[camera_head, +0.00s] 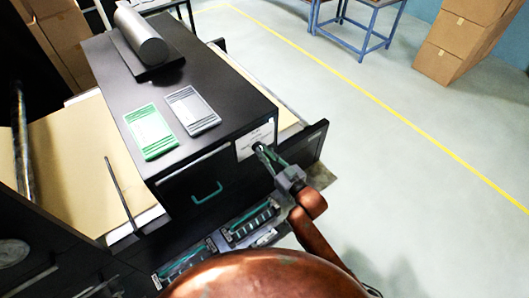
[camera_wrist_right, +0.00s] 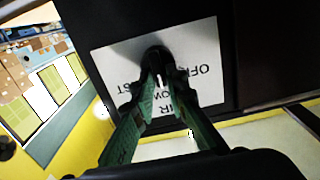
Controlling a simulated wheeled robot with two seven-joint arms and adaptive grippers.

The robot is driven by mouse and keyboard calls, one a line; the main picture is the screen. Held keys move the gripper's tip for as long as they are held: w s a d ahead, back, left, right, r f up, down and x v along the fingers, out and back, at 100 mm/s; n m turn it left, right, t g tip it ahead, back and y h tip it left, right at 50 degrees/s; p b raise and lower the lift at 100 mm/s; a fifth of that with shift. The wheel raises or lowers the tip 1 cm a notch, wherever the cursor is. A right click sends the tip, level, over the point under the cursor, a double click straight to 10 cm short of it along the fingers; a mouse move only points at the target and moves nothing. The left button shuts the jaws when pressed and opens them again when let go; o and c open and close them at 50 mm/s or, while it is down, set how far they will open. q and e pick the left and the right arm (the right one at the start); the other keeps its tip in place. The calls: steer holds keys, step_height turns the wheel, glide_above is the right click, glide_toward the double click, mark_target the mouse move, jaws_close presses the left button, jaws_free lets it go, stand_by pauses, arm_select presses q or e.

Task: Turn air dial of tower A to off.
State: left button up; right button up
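The air dial (camera_wrist_right: 154,55) is a black knob on a white label plate (camera_wrist_right: 105,65) with printed words, OFF among them, upside down in the right wrist view. The plate (camera_head: 246,143) is on the front of the black tower (camera_head: 219,108) in the head view. My right gripper (camera_wrist_right: 164,76) has its green fingertips on both sides of the knob and looks closed on it. The right gripper (camera_head: 262,151) reaches the plate from the lower right in the head view. A white mark shows between the fingertips. The fingers partly hide the dial and text. My left gripper is not in view.
A green card (camera_head: 150,132), a grey card (camera_head: 192,110) and a grey cylinder (camera_head: 141,35) on a dark base lie on the tower top. A green handle (camera_head: 207,193) juts from its front. Cartons (camera_head: 462,40) and a blue-framed table (camera_head: 352,25) stand beyond open floor.

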jaws_close()
steer(key=shift+s+a+f+n+p, duration=0.15)
steer(key=shift+n+p, duration=0.15)
steer(key=shift+n, duration=1.7)
steer(key=shift+a+n+p, duration=0.1)
steer(key=shift+n+p, duration=0.2)
steer(key=shift+n, duration=1.7)
steer(key=shift+s+a+f+n+p, duration=0.15)
steer(key=shift+n+p, duration=0.15)
steer(key=shift+n, duration=1.7)
